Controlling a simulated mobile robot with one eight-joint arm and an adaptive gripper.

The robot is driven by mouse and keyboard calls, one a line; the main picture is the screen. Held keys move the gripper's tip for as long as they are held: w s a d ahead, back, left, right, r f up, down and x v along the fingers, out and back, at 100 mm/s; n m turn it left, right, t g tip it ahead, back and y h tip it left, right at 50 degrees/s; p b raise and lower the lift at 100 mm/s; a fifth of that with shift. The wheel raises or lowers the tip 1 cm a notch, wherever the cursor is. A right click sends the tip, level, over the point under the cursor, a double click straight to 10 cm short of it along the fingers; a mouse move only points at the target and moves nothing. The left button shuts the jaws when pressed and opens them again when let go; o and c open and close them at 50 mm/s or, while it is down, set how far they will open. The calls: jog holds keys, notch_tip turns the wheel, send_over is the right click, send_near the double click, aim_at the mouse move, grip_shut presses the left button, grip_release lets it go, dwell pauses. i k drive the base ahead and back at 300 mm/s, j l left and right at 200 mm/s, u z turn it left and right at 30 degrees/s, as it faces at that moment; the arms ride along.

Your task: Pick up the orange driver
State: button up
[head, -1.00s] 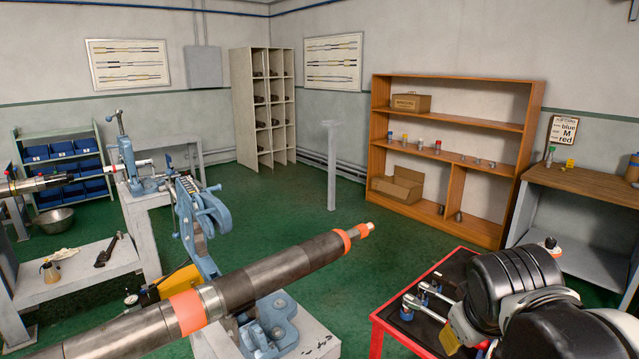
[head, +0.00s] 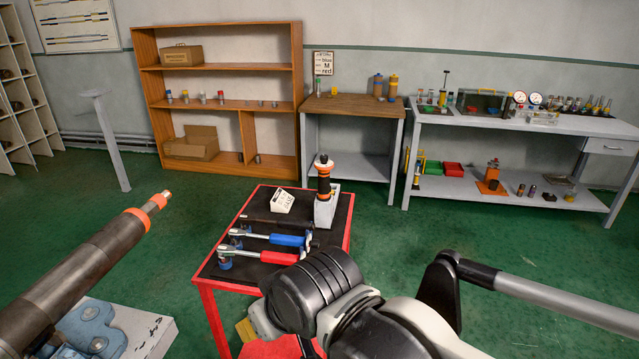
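The orange driver (head: 323,178) stands upright on the red cart, its orange and black body set in a pale grey holder (head: 327,207). Its lower end is hidden inside the holder. My black and grey arm reaches in from the bottom right, in front of the cart and nearer than the driver. My gripper's fingers cannot be made out. Nothing of mine touches the driver.
The red cart (head: 348,232) also carries a blue-handled ratchet (head: 285,240), a red-handled ratchet (head: 280,257) and a white label block (head: 282,202). A large pipe (head: 85,265) juts in at left. Green floor lies open behind the cart.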

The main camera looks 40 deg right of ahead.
aim_at(323, 194)
jog(key=i+j+z, duration=0.2)
jog(key=i+z, duration=0.2)
jog(key=i+j+z, duration=0.4)
jog(key=i, duration=0.2)
jog(key=i+j+z, duration=0.35)
jog(key=i+j, duration=0.05)
jog(key=j, duration=0.05)
